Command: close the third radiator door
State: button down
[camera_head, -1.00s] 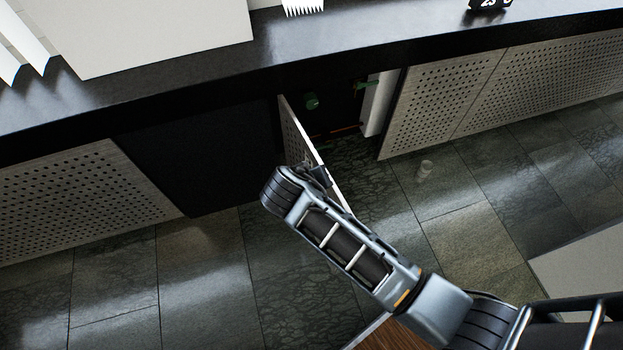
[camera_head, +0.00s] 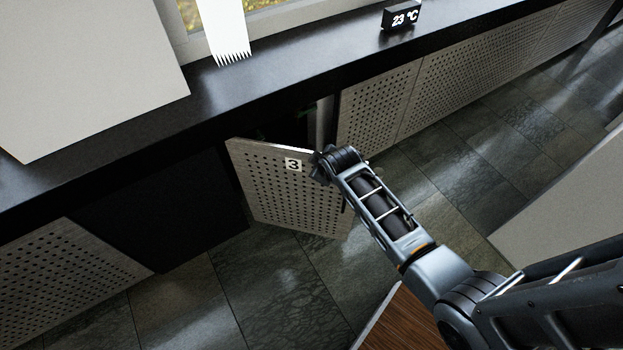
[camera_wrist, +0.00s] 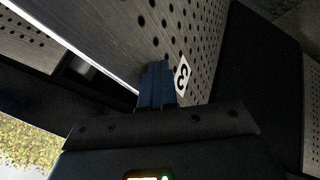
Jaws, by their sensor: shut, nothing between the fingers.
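The third radiator door (camera_head: 285,190) is a perforated grey panel with a white "3" label. In the head view it stands partly open, hinged at its left side, with a dark gap behind its top edge. My gripper (camera_head: 321,172) is at the door's upper right, by its free edge; the arm hides part of that edge. In the wrist view the blue fingers of my gripper (camera_wrist: 157,82) are together in front of the perforated door (camera_wrist: 205,45), beside the "3" label. I cannot tell for sure whether they touch the panel.
A black windowsill (camera_head: 290,75) runs above the doors, with a 23 °C display (camera_head: 401,17) on it. A closed perforated panel (camera_head: 378,105) is to the right and a dark panel (camera_head: 165,215) to the left. The tiled floor (camera_head: 270,285) in front is clear.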

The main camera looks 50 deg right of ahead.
jog(key=w+d+n+t+y+b, duration=0.1)
jog(key=w+d+n+y+b, duration=0.2)
jog(key=w+d+b, duration=1)
jog(key=shift+w+d+n+y+b, duration=0.4)
jog(key=shift+d+n+b, duration=0.1)
jog(key=shift+d+n, duration=0.95)
jog(key=shift+a, duration=0.15)
jog(key=shift+s+a, duration=0.1)
